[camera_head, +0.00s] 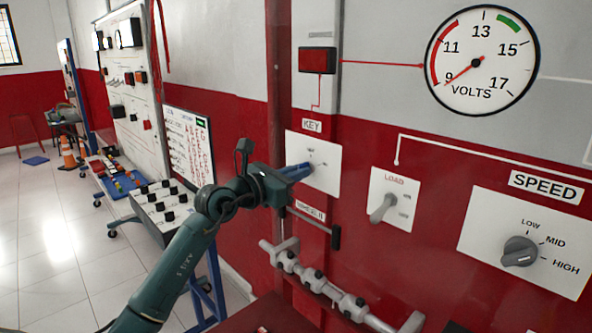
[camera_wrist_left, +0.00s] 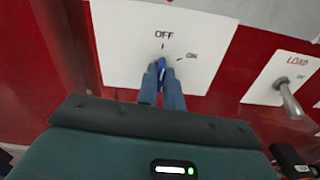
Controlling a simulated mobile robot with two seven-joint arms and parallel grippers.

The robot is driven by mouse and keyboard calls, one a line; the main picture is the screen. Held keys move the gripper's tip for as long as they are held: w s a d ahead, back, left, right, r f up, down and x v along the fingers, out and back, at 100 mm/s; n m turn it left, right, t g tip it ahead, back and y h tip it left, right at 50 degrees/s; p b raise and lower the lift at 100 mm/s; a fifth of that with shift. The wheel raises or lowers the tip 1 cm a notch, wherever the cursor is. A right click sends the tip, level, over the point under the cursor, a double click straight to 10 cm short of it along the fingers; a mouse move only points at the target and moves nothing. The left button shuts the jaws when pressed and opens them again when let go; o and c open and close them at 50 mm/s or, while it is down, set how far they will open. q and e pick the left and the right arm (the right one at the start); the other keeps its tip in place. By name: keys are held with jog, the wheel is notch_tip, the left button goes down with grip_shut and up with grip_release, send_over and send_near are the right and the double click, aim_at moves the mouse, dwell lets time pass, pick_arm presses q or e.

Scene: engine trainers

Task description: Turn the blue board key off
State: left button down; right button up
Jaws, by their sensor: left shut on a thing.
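The white key plate (camera_head: 325,155) is on the red wall panel under a KEY label. My left gripper (camera_head: 303,170) reaches it from the left, its fingers against the middle of the plate. In the left wrist view, the two fingers (camera_wrist_left: 163,85) are shut on the small blue key (camera_wrist_left: 162,68), below the OFF mark. The ON mark is to its upper right. The fingers cover most of the key, so I cannot tell its exact angle. My right gripper is not in view.
A LOAD switch (camera_head: 383,207) and a SPEED knob (camera_head: 520,251) are to the right. The volts gauge (camera_head: 482,60) above has its needle near 9. A grey pipe (camera_head: 318,282) sticks out below the key plate. A white panel trainer (camera_head: 135,85) stands at the left.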

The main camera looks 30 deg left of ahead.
pick_arm(q)
jog(key=shift+n, duration=0.6)
jog(key=c, duration=1.5)
grip_release()
jog(key=shift+c, duration=0.2)
jog(key=shift+s, duration=0.1)
jog(key=b+v, duration=0.4)
jog(key=v, duration=0.9)
jog(key=shift+a, duration=0.1)
